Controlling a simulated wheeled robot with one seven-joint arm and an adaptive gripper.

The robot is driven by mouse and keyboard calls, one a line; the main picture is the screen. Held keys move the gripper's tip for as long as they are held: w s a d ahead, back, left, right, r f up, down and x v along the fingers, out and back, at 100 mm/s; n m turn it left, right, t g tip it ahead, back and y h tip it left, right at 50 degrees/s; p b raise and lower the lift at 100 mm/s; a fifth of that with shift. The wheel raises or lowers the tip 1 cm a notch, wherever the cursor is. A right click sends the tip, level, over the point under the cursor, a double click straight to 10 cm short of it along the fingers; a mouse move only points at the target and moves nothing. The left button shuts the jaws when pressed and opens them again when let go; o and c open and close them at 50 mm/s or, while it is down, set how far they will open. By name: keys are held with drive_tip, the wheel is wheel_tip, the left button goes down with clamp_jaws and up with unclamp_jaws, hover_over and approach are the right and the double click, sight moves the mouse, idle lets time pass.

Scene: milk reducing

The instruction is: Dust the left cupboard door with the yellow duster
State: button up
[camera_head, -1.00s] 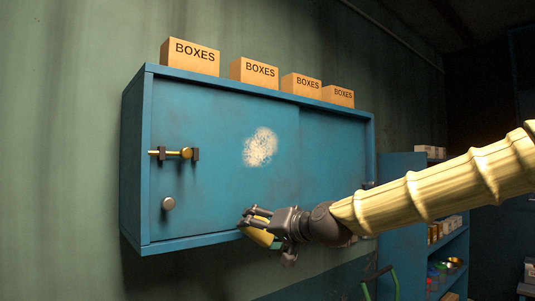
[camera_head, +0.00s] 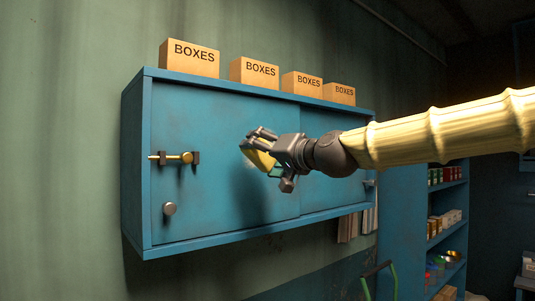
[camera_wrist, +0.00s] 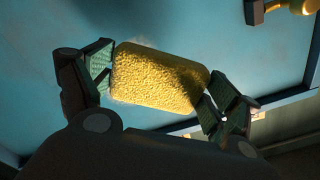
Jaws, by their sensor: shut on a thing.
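The left cupboard door (camera_head: 222,120) is a blue panel on a wall cupboard, with a round knob (camera_head: 169,208) and a brass bolt (camera_head: 180,158). My gripper (camera_head: 264,146) is in front of the door's right part, shut on the yellow duster (camera_head: 259,158). In the wrist view the duster (camera_wrist: 160,77) sits between both green-padded fingers, with the blue door behind it. A pale dust patch (camera_head: 248,161) is mostly hidden behind the gripper and duster; a whitish edge shows around them. I cannot tell whether the duster touches the door.
Several cardboard boxes (camera_head: 190,58) stand on top of the cupboard. The right door (camera_head: 335,130) is partly behind my arm. A blue shelf unit (camera_head: 405,225) with goods stands at the right. The door's left and lower areas are clear.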

drive_tip(key=shift+p+x, duration=0.5)
drive_tip(key=shift+x, duration=1.55)
drive_tip(key=shift+x, duration=0.9)
drive_tip(key=w+d+b, duration=0.1)
drive_tip(key=w+d, duration=0.3)
drive_tip(key=d, duration=0.1)
drive_tip(key=shift+d+b, duration=0.3)
idle(0.3)
drive_tip(key=shift+w+d, duration=0.1)
drive_tip(key=shift+w, duration=0.05)
drive_tip(key=shift+w+d+b, duration=0.15)
drive_tip(key=shift+w+d, duration=0.3)
drive_tip(key=shift+d, duration=0.2)
drive_tip(key=shift+w+d+b, duration=0.15)
drive_tip(key=shift+w+d, duration=0.3)
drive_tip(key=shift+d, duration=0.2)
drive_tip(key=shift+w+d, duration=0.1)
